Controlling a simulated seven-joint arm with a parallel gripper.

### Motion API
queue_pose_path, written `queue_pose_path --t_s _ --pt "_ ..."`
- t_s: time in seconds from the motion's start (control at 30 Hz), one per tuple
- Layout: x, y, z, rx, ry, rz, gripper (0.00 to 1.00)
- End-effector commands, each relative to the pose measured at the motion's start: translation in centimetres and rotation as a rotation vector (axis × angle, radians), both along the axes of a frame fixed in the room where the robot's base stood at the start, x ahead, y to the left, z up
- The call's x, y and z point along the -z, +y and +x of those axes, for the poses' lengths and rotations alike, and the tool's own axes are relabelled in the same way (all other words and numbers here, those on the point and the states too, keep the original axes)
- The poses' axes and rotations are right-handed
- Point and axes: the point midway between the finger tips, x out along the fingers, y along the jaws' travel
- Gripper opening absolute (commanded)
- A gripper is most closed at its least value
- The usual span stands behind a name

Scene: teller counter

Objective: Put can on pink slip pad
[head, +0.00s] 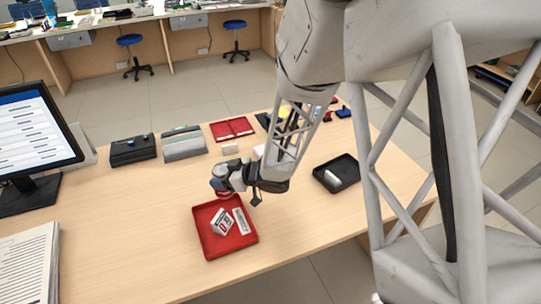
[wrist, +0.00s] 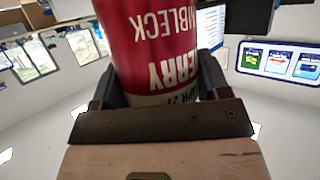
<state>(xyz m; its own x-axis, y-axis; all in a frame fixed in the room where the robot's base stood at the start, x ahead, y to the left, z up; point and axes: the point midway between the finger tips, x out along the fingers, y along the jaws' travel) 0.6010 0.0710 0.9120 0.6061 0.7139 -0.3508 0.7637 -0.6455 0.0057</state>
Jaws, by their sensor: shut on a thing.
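A red can with a pale lower band and upside-down lettering (wrist: 155,45) fills the middle of the wrist view. My gripper (wrist: 160,82) is shut on it, with a dark finger on each side. In the head view my gripper (head: 228,184) is low over the counter, just behind the red tray. The can is mostly hidden there by the gripper; a bit of red shows below the fingers. I cannot make out a pink slip pad in either view.
A red tray (head: 208,246) holds a date block (head: 222,222) and a pale strip. A black tray (head: 350,181) with a white item stands to the right. The front right counter is clear.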

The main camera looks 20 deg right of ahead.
Motion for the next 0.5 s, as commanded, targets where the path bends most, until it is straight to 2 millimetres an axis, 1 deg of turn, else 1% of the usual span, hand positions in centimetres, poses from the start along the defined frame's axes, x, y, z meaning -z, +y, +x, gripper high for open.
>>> queue_pose_path --t_s 0.03,0.5 --pt "-0.1 -1.1 0.3 0.008 -0.001 0.0 0.34" --pt "-0.7 -9.8 1.6 0.045 0.006 -0.007 0.34"
